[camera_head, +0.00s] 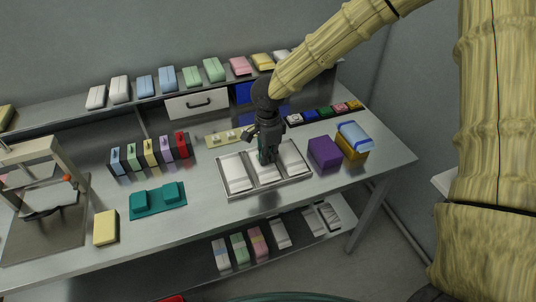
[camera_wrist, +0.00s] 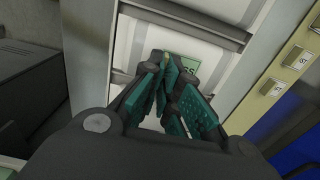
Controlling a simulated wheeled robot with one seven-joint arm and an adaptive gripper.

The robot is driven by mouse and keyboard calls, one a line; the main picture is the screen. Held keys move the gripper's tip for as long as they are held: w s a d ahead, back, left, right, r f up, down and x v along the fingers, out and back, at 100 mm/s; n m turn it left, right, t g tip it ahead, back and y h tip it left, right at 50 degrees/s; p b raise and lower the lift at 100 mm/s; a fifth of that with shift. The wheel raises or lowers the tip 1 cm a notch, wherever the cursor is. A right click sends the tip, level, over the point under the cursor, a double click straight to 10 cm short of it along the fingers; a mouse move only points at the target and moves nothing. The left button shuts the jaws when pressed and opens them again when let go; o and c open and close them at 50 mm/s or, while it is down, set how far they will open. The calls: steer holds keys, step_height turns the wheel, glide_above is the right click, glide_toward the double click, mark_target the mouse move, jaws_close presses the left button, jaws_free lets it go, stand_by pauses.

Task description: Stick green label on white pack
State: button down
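A metal tray (camera_head: 228,194) holds a left white pack (camera_head: 236,173), a middle white pack (camera_head: 268,175) and a right white pack (camera_head: 292,158). My gripper (camera_head: 264,158) points down at the middle pack, with its teal fingers low over it. In the wrist view my gripper (camera_wrist: 168,62) has its fingertips close together over a white pack surface (camera_wrist: 205,45). A green label (camera_wrist: 190,65) with dark lettering shows flat behind the fingertips, partly hidden by them. Whether the fingertips pinch anything or touch the pack is hidden.
A row of small coloured blocks, one green (camera_head: 324,112), lies behind the tray. A purple box (camera_head: 324,152) and a yellow box with a blue pack (camera_head: 355,136) on it stand right. A teal stand (camera_head: 158,200) and coloured holders stand left. A shelf of packs runs behind.

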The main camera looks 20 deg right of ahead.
steer(key=shift+f, duration=0.25)
stand_by(0.9)
steer(key=shift+f+p, duration=0.1)
steer(key=shift+p, duration=0.6)
stand_by(1.7)
steer(key=c, duration=1.6)
jaws_free()
steer(key=shift+o, duration=0.2)
step_height(320, 180, up, 12)
